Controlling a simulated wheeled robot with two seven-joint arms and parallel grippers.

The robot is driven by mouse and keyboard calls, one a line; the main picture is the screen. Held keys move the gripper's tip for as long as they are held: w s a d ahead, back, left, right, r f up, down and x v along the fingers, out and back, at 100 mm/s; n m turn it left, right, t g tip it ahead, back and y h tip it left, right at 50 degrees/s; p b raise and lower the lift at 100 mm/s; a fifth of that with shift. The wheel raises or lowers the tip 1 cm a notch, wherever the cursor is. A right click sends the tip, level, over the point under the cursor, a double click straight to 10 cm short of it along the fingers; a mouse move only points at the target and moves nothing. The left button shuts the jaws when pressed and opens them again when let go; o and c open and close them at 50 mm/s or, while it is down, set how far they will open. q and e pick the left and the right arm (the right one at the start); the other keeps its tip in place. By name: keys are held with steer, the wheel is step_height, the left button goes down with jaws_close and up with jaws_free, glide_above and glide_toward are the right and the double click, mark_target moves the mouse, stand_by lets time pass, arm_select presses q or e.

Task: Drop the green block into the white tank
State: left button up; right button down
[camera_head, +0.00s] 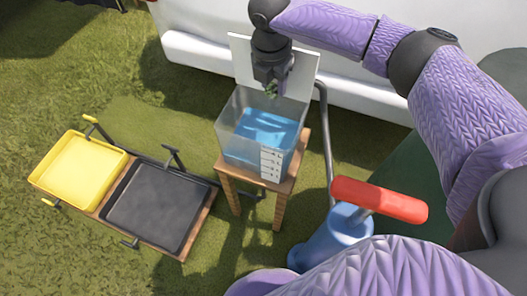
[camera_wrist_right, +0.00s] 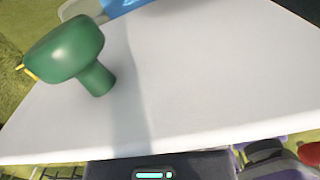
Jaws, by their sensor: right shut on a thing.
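The white tank (camera_head: 240,158) looks clear-walled, with a white back panel (camera_head: 303,72) and blue water inside. It stands on a wooden stool. In the right wrist view the green block (camera_wrist_right: 66,48) is large, with a wide rounded head and a short stem, in front of a white surface. The fingertips do not show in that view. My left gripper is not in view.
A yellow tray (camera_head: 78,168) and a dark tray (camera_head: 158,207) sit on a wooden stand left of the stool. A blue pump (camera_head: 335,238) with a red handle (camera_head: 380,200) stands at the right. A white wall (camera_head: 195,48) is behind. Grass lies at the left.

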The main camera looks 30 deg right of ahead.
steer(key=shift+r, duration=0.1)
steer(key=shift+c, duration=1.8)
jaws_free()
steer(key=shift+o, duration=0.6)
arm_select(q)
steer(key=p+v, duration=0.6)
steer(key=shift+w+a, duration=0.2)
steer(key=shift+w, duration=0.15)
arm_select(e)
step_height(320, 180, up, 10)
steer(key=a, duration=0.1)
steer(key=shift+s, duration=0.3)
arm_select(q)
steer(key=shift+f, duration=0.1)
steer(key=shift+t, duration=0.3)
arm_select(e)
steer(key=shift+s+a+f, duration=0.1)
steer(key=shift+f, duration=0.1)
